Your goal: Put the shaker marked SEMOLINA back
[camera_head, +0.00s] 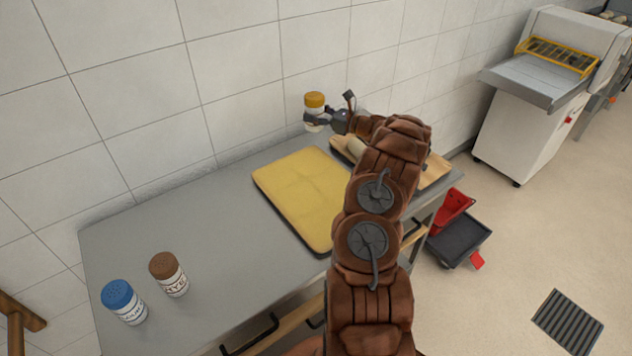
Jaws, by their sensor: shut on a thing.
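A shaker with a yellow-orange cap and a pale body (314,101) is held up near the wall, above the back of the steel table (205,195). Its label cannot be read here. My gripper (318,119) is shut on this shaker around its lower body and holds it upright, clear of the tabletop. A brown-capped shaker (169,276) and a blue-capped shaker (125,303) stand upright at the table's front left. The brown-capped one's label is only partly legible. The blue-capped one's label is too small to read surely.
A tray with a yellow sheet (303,187) lies mid-table. A wooden board (435,172) with a pale roll-shaped thing is at the right end, partly behind my arm. A red and black cart (458,238) stands on the floor, near a white machine (545,95). The left tabletop is mostly clear.

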